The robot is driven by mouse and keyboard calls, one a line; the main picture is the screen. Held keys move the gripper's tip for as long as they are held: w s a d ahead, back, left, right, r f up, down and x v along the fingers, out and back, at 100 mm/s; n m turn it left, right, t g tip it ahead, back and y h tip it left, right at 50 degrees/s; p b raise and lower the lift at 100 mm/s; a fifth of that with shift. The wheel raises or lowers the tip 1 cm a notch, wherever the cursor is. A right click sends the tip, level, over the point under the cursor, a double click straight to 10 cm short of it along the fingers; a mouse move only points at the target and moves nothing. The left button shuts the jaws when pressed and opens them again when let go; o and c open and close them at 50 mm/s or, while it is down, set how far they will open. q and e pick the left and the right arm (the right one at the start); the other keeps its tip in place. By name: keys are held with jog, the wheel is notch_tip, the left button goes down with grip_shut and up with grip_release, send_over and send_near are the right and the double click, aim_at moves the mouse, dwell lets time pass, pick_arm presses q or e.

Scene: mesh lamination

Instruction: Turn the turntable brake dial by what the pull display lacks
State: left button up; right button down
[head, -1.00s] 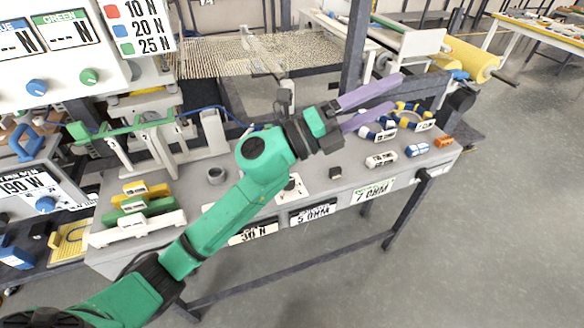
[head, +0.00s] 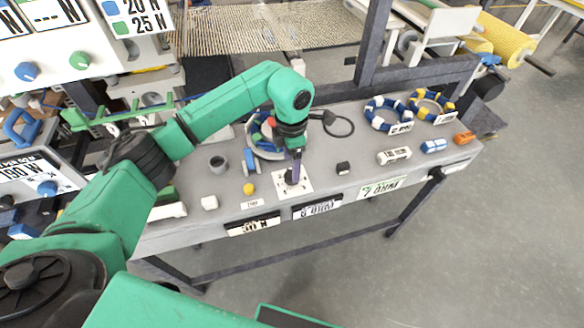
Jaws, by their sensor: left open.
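Behind the gripper, a round turntable-like piece (head: 253,137) with coloured parts is partly covered by my arm. At the upper left, a panel has displays reading "-- N" (head: 57,12) with a blue knob (head: 26,71) and a green knob (head: 79,60). Another display reads 190 N (head: 33,171). My right gripper is not in view.
The grey bench (head: 345,190) carries a grey cup (head: 218,164), a yellow knob (head: 249,188), a small black block (head: 343,168) and a blue-white ring (head: 387,113). A card (head: 138,15) lists newton values. Labels (head: 253,225) hang on the front edge. Open floor lies in front.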

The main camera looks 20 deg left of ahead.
pick_arm(q)
notch_tip(320, 180, down, 5)
jog(key=shift+r+p, duration=0.1)
jog(key=shift+p, duration=0.25)
grip_shut()
jog(key=shift+n, duration=0.4)
jog(key=n+b, duration=0.2)
jog(key=shift+n, duration=0.4)
jog(key=n+b, duration=0.2)
jog(key=n, duration=0.3)
jog(key=shift+w, duration=0.1)
jog(key=n+b, duration=0.1)
jog(key=n, duration=0.8)
jog(key=shift+r+b, duration=0.1)
jog(key=shift+b, duration=0.25)
